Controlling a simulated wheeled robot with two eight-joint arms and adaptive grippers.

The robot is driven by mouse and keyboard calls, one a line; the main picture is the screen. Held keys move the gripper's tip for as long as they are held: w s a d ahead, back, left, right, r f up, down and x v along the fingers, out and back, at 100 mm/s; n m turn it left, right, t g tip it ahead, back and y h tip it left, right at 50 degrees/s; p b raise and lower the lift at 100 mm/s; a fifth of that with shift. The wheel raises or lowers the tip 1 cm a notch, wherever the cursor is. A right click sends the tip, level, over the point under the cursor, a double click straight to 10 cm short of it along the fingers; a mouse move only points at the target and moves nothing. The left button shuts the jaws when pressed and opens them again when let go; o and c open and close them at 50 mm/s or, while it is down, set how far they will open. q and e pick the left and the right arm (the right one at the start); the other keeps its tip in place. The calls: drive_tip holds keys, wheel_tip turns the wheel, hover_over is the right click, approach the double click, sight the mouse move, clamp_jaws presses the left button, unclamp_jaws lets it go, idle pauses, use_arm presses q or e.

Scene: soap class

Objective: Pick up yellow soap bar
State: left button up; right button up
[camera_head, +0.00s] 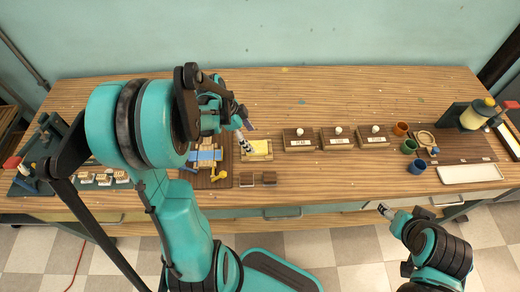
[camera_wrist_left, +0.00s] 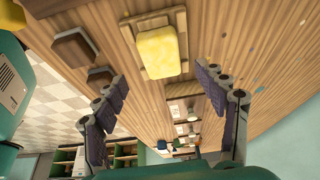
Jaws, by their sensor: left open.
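The yellow soap bar lies on a small wooden tray (camera_head: 268,156) near the middle of the long table; in the left wrist view the soap (camera_wrist_left: 157,52) shows whole, with the tray rim (camera_wrist_left: 146,22) around it. My left gripper (camera_head: 243,133) is over the table just at the soap, its fingers partly covering it in the head view. In the left wrist view its two fingers (camera_wrist_left: 163,105) are spread wide with nothing between them, and the soap lies beyond the tips. My right arm is at the lower right, and its gripper (camera_head: 386,211) points left, off the table's front edge.
Two brown blocks (camera_wrist_left: 75,47) lie in front of the tray near the table edge. Three labelled boxes with white knobs (camera_head: 338,138) stand to the right. Coloured cups (camera_head: 408,146) and a press-like device (camera_head: 474,115) are farther right. Blue-and-yellow equipment (camera_head: 207,156) stands left of the soap.

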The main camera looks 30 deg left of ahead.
sight(256, 147)
use_arm(q)
drive_tip(key=b+x, duration=0.1)
drive_tip(key=x, duration=0.1)
drive_tip(key=b+x, duration=0.1)
drive_tip(key=x, duration=0.1)
drive_tip(key=shift+w+a+f, duration=0.1)
drive_tip(key=shift+a+f, duration=0.05)
drive_tip(key=shift+f, duration=0.25)
drive_tip(key=shift+w+d+f, duration=0.15)
drive_tip(key=shift+d+f, duration=0.05)
drive_tip(key=shift+f, duration=0.15)
drive_tip(key=shift+r, duration=0.1)
drive_tip(key=shift+c, duration=1)
drive_tip(key=c, duration=1.1)
